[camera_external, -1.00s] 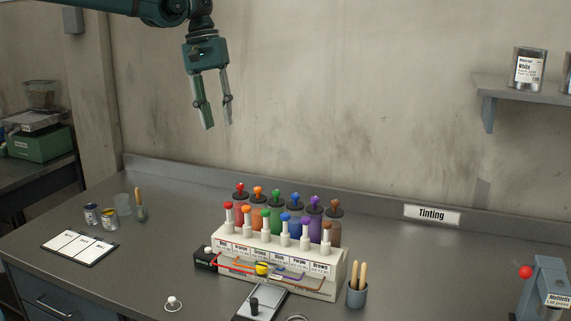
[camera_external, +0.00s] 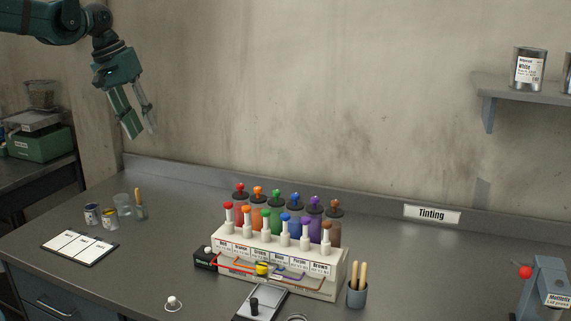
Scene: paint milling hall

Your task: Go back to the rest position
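My gripper (camera_external: 143,133) hangs in the air at the upper left, above the back left part of the workbench (camera_external: 150,260). Its two fingers point down and slightly right, with a gap between them and nothing held. It touches nothing. My arm comes in from the top left corner.
A tinting dispenser (camera_external: 280,265) with several coloured bottles and pumps stands mid-bench. Small cans (camera_external: 92,214), a clear cup (camera_external: 122,204) and a clipboard (camera_external: 80,247) are at the left. A brush pot (camera_external: 357,293) and a lid press (camera_external: 548,285) stand right. A shelf (camera_external: 525,86) juts from the wall.

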